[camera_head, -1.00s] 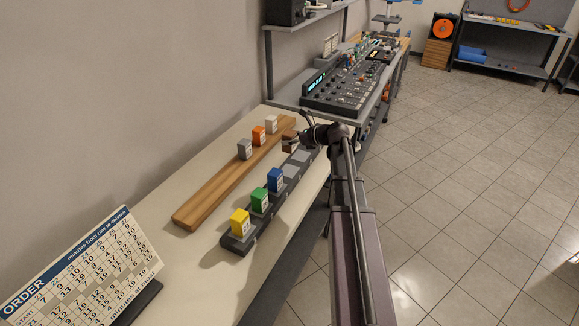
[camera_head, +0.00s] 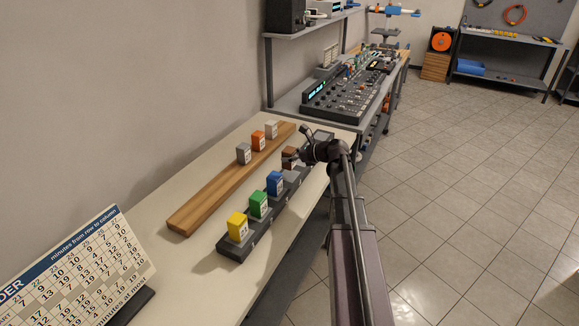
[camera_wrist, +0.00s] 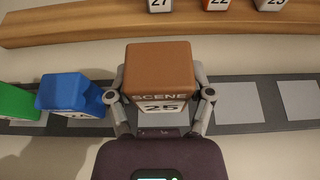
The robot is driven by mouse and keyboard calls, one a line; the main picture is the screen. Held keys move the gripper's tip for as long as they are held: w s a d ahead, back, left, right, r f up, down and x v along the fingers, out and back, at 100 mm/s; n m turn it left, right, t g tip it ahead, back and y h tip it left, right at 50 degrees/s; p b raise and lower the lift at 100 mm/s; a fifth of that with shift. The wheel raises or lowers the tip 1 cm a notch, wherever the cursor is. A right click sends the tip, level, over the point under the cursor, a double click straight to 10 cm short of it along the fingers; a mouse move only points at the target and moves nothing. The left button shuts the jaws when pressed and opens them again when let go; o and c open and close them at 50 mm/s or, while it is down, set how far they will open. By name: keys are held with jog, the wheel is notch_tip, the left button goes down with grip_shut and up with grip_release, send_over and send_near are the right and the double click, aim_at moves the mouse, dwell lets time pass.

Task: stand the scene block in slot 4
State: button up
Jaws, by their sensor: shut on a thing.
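A brown scene block (camera_wrist: 160,68), marked SCENE and 25, is between the two fingers of my gripper (camera_wrist: 163,102), which is shut on it. The block looks upright. It is over the dark rail (camera_wrist: 268,106), just right of a blue block (camera_wrist: 70,93) in the wrist view. In the head view the brown block (camera_head: 289,154) is partly hidden by my gripper (camera_head: 294,160), just beyond the blue block (camera_head: 274,183). Its underside is hidden, so I cannot tell whether it touches the rail.
A green block (camera_head: 258,204) and a yellow block (camera_head: 237,226) stand on the rail's near end. Bare grey pads (camera_wrist: 297,101) lie right of the brown block. A wooden plank (camera_head: 205,204) behind carries grey, orange and white blocks. An order board (camera_head: 85,270) stands at the near left.

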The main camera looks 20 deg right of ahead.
aim_at(294, 163)
jog(key=shift+f+b, duration=1.9)
jog(key=shift+f, duration=0.15)
jog(key=o, duration=1.2)
jog(key=shift+r, duration=0.25)
jog(key=p+v, duration=0.4)
jog(key=v, duration=0.8)
jog(key=shift+p, duration=0.3)
